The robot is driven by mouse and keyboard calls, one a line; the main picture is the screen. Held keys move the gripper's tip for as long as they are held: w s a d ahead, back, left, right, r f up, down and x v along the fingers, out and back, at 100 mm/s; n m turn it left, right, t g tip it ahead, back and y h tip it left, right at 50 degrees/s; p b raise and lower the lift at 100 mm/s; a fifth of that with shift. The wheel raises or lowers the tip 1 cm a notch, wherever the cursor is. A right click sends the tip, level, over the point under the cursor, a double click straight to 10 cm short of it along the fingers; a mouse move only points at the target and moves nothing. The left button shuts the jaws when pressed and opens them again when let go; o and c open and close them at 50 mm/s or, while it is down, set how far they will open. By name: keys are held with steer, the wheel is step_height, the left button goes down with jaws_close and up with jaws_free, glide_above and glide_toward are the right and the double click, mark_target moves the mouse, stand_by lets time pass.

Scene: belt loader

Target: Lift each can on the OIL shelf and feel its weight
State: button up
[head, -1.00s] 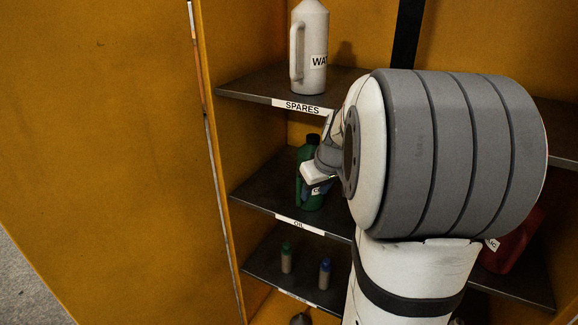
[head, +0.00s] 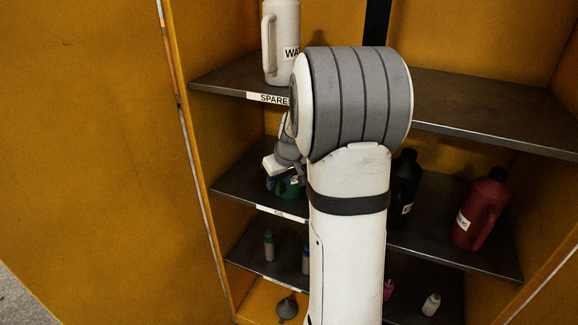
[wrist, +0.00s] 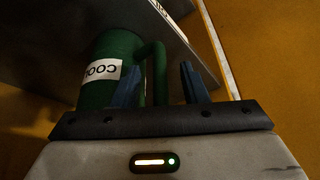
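On the OIL shelf (head: 228,190), a green can (head: 291,190) stands at the left, partly hidden behind my arm and gripper (head: 271,182). In the wrist view the green can (wrist: 97,92) appears upside down, with a white label starting "COO". My gripper's two blue fingers (wrist: 160,85) are apart, and the can's handle shows between them with a gap to the right finger. I cannot tell whether the left finger touches the can. A black can (head: 404,180) and a red can (head: 481,210) stand farther right on the same shelf.
The SPARES shelf (head: 480,105) is close above, with a white jug (head: 283,45) on it. Small bottles (head: 268,246) and a funnel (head: 287,307) are lower down. The orange cabinet wall (head: 100,150) bounds the left side.

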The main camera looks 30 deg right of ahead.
steer(key=shift+c, duration=0.3)
jaws_close()
